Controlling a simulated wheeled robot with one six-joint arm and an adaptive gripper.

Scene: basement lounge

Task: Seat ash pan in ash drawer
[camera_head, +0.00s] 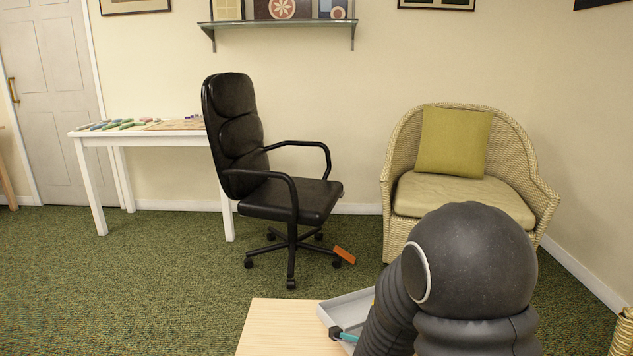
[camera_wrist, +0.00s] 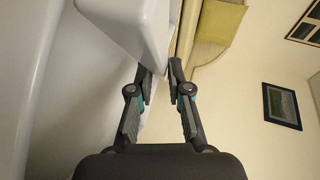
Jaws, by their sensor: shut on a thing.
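A light grey, shallow tray-like pan (camera_head: 345,308), which looks like the ash pan, shows over the pale wooden table top in the head view, partly hidden by my arm. In the wrist view a pale grey, round-cornered piece (camera_wrist: 135,25) reaches the fingertips of my gripper (camera_wrist: 160,72). My gripper is shut on it at its edge. In the head view only a teal bit of my gripper (camera_head: 344,336) shows by the pan's near side. I cannot make out a separate ash drawer. A large smooth pale surface (camera_wrist: 45,95) fills the wrist view's left; I cannot tell what it is.
The wooden table top (camera_head: 275,325) is bare left of the pan. Behind are a black office chair (camera_head: 290,195), a wicker armchair (camera_head: 545,200) with a green cushion, and a white desk (camera_head: 95,140). An orange block (camera_head: 344,255) is by the chair's base. Green carpet lies open at left.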

